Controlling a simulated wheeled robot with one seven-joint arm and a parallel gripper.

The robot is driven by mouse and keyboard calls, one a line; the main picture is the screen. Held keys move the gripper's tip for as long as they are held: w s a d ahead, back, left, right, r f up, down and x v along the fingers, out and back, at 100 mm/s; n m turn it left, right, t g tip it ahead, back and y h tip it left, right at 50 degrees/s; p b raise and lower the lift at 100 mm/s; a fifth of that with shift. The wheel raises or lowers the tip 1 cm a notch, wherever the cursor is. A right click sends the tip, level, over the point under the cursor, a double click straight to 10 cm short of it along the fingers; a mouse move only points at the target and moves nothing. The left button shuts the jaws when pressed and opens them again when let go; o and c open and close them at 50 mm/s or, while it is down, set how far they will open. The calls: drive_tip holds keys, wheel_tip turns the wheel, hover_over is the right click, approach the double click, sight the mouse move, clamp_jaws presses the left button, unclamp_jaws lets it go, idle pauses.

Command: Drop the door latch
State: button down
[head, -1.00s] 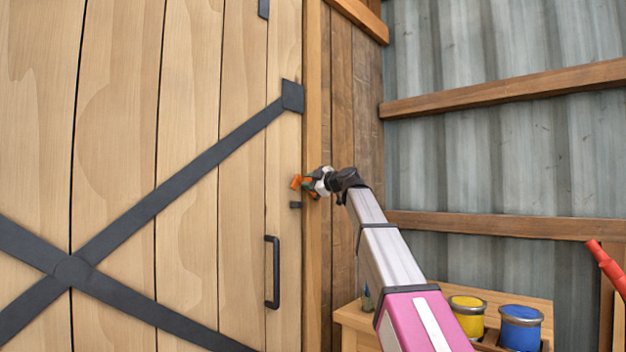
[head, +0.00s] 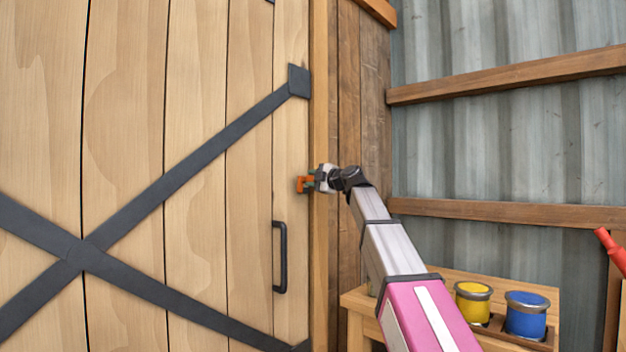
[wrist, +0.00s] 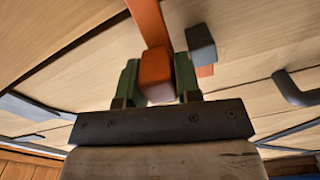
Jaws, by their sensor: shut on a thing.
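The orange door latch (head: 302,184) is at the right edge of the plank door, above the handle. In the wrist view the orange latch bar (wrist: 149,22) runs down between the two green fingers of my gripper (wrist: 158,78). My gripper, also in the head view (head: 321,179), is shut on the latch. A dark grey block (wrist: 201,44) on the door is close beside the bar, with a little orange showing just behind it. I cannot tell whether the bar touches the block. The latch's pivot is not clearly visible.
The black door handle (head: 280,257) is below the latch. A wooden bench (head: 490,283) at lower right holds a yellow paint can (head: 473,304) and a blue one (head: 525,317). A red object (head: 610,250) is at the far right.

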drive_tip(key=shift+f, duration=0.15)
drive_tip(key=c, duration=0.9)
unclamp_jaws()
